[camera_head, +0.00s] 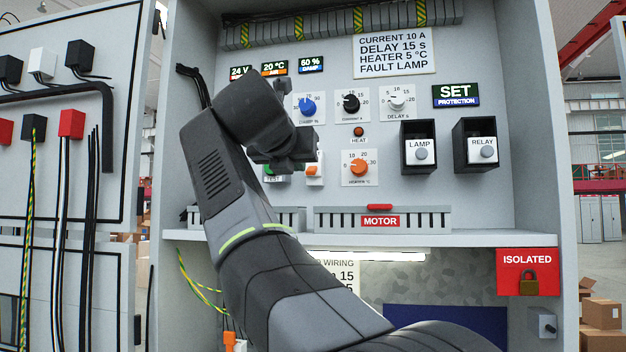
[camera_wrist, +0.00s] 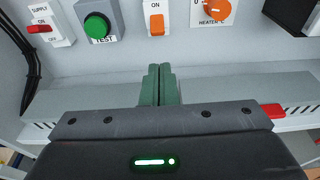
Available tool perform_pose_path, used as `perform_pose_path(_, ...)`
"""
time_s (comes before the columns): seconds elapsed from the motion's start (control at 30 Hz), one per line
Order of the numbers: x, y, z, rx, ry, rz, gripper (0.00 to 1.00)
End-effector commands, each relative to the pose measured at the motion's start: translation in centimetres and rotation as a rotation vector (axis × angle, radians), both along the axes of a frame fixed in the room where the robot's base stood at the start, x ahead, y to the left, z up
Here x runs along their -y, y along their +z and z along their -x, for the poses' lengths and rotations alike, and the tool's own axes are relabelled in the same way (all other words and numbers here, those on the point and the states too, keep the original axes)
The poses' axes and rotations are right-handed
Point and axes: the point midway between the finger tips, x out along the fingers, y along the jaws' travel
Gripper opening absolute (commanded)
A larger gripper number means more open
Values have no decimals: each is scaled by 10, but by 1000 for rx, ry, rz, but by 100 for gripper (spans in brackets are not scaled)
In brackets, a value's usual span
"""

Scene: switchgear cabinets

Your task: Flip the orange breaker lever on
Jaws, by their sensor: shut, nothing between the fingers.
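The breaker is a small white block with an orange lever (camera_wrist: 156,24) on the grey panel, with an "ON" mark above the lever in the wrist view. In the head view the orange lever (camera_head: 313,170) shows just right of and below my gripper, partly crowded by it. My gripper (camera_wrist: 161,70) is shut and empty. In the wrist view its fingertips lie below the breaker and appear apart from it. In the head view my gripper (camera_head: 290,160) is in front of the panel, and its fingertips are hard to make out.
A green TEST button (camera_wrist: 96,26) and a red SUPPLY switch (camera_wrist: 40,28) are left of the breaker. An orange HEATER knob (camera_wrist: 217,10) is to its right. A slotted grey duct (camera_head: 350,219) with a red MOTOR label (camera_head: 380,222) runs below. Black LAMP and RELAY boxes stand further right.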

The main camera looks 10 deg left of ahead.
Motion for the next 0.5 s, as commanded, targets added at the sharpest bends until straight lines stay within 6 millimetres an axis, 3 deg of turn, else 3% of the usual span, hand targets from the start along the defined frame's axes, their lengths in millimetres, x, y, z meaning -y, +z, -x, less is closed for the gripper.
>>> perform_pose_path(0.23, 1, -3, -17, -1, -4, 2, 0)
perform_pose_path(0.5, 3, -13, -66, -2, -4, 1, 0)
